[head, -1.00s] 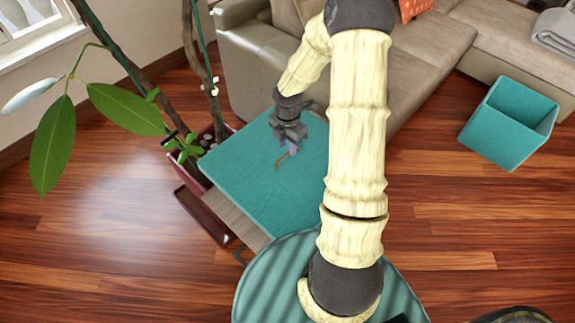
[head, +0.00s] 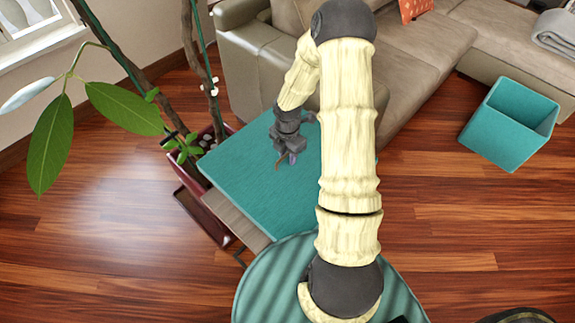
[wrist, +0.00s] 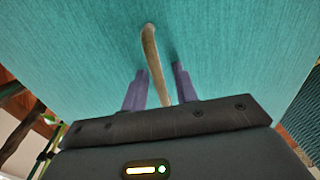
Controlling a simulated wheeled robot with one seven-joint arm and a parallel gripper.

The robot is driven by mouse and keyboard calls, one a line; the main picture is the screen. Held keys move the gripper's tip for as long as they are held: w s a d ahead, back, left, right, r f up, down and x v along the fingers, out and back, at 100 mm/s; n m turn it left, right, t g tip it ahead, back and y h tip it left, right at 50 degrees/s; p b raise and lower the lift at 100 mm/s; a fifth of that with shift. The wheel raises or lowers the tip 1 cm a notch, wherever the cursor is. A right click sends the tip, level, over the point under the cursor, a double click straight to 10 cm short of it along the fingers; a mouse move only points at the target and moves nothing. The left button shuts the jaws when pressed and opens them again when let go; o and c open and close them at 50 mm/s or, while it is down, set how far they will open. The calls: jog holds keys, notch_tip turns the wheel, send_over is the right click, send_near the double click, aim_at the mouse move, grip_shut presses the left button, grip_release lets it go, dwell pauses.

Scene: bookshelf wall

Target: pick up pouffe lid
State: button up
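The pouffe lid (head: 250,190) is a flat teal square lying on a low wooden-sided piece of furniture, left of my arm. My arm hides part of its right side. It fills the background of the wrist view (wrist: 80,50). A tan strap handle (wrist: 152,55) rises from it and runs between my fingers. My gripper (head: 288,160) is pointed down over the lid; in the wrist view its two purple fingers (wrist: 160,72) stand apart, one on each side of the strap, with a narrow gap visible.
An open teal pouffe box (head: 510,125) stands on the floor at right. A beige sofa (head: 270,65) is behind the lid. A potted plant (head: 218,140) stands close to the lid's left edge. Wooden floor at left and right is mostly clear.

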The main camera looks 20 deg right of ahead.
jog(key=shift+c, duration=0.4)
grip_shut()
jog(key=shift+r, duration=0.15)
notch_tip(320, 180, up, 10)
jog(key=shift+f+p, duration=0.1)
jog(key=shift+p, duration=0.75)
jog(key=a+r+m+p, duration=0.1)
jog(key=a+m+p, duration=0.8)
jog(key=m, duration=1.3)
jog(key=shift+w+a+p, duration=0.3)
jog(key=shift+a, duration=0.05)
